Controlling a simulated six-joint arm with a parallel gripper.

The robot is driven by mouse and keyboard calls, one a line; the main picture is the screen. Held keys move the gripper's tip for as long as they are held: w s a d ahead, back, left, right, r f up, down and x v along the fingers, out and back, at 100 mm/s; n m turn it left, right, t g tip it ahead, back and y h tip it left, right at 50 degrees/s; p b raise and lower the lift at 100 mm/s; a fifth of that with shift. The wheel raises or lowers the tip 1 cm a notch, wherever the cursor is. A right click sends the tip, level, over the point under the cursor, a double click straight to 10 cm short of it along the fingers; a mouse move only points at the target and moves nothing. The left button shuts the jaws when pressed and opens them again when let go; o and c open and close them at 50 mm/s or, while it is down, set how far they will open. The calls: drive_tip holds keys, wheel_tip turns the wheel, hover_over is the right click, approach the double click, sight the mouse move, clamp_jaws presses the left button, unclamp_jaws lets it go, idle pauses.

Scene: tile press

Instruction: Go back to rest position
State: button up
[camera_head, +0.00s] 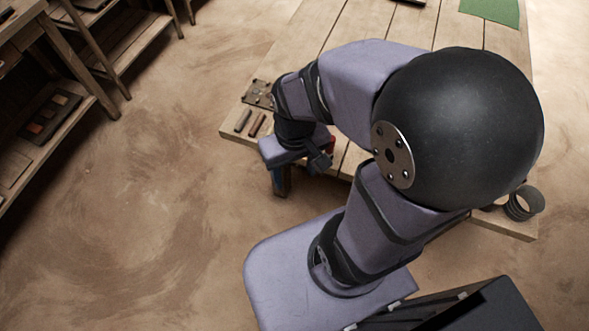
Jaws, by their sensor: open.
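My arm rises at the centre and bends over the near side of the wooden table (345,25). My gripper (300,165) is at the table's near left edge, pointing down, and is open. Its fingers are small and partly hidden behind its own grey body. I see nothing clearly held in it. A small red thing (331,143) shows just behind the gripper; what it is I cannot tell. The arm's big dark joint hides much of the table's right half, and no tile press can be made out.
A small dark plate (259,93) and two short bars, one grey (243,120) and one brown (257,125), lie at the table's left corner. A green mat (490,11) lies at the far end. Dark round rings (523,204) sit at the near right corner. Wooden shelves (60,105) stand left; floor between is clear.

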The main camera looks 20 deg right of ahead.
wheel_tip(320, 180, up, 10)
drive_tip(key=p, duration=0.9)
drive_tip(key=shift+p, duration=0.4)
